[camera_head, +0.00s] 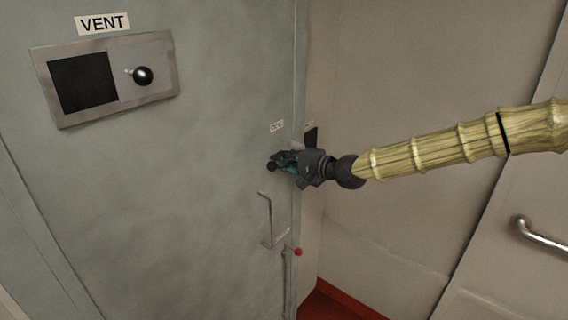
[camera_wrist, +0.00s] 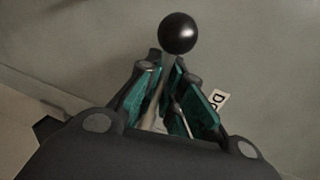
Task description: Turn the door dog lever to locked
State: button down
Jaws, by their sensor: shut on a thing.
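The door dog lever has a black ball knob (camera_wrist: 178,33) on a thin metal rod, seen in the wrist view. My gripper (camera_wrist: 170,75) is shut on the rod just below the knob, with its teal finger pads on either side. In the head view my gripper (camera_head: 284,165) is at the right edge of the grey door (camera_head: 200,190), and the knob (camera_head: 271,166) shows at its tip. My gripper hides most of the lever and its pivot.
A vent panel (camera_head: 160,95) with its own black knob (camera_head: 142,75) is at the upper left of the door. A pull handle (camera_head: 266,220) is just below my gripper. A red button (camera_head: 298,252) is lower down. A wall rail (camera_head: 540,236) is at the far right.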

jog(key=shift+w+r, duration=0.1)
jog(key=shift+r, duration=0.2)
jog(key=c, duration=1.5)
grip_release()
jog(key=shift+d, duration=0.15)
jog(key=shift+c, duration=0.2)
jog(key=shift+f, duration=0.1)
jog(key=shift+s+d, duration=0.1)
jog(key=shift+s, duration=0.1)
jog(key=v, duration=1.1)
jog(key=shift+d, duration=0.35)
jog(key=shift+s, duration=0.1)
